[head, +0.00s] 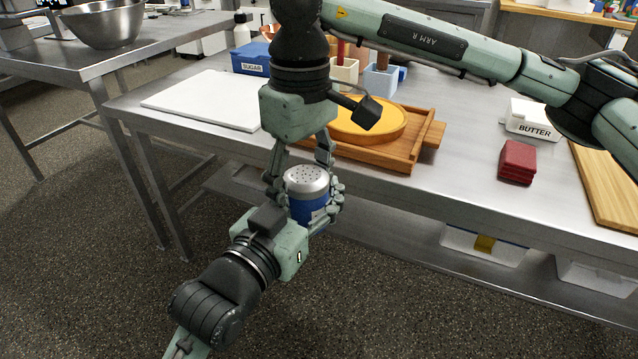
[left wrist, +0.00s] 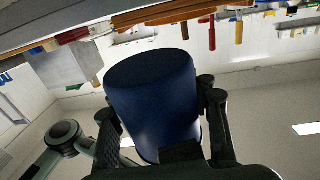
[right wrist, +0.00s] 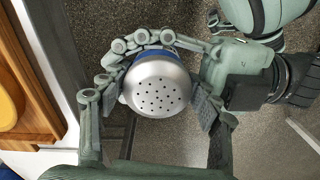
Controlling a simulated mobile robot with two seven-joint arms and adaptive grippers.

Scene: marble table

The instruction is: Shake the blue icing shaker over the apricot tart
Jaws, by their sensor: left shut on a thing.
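The blue icing shaker (head: 308,207) has a silver perforated lid and is upright in front of the table edge. My left gripper (head: 306,203) is shut around its blue body; the left wrist view shows the body (left wrist: 152,100) between both fingers. My right gripper (head: 299,168) reaches down from above, open, with its fingers on either side of the lid. In the right wrist view the lid (right wrist: 157,86) lies between these fingers; I cannot tell if they touch it. The apricot tart (head: 385,126), round and orange-yellow, sits on a wooden tray (head: 428,146), partly hidden by my right arm.
A white board (head: 200,100) lies at the table's left, with a blue sugar box (head: 250,59) behind it. A butter dish (head: 532,120), red blocks (head: 517,162) and a wooden board (head: 610,185) are at right. Bare steel lies between tray and red blocks.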

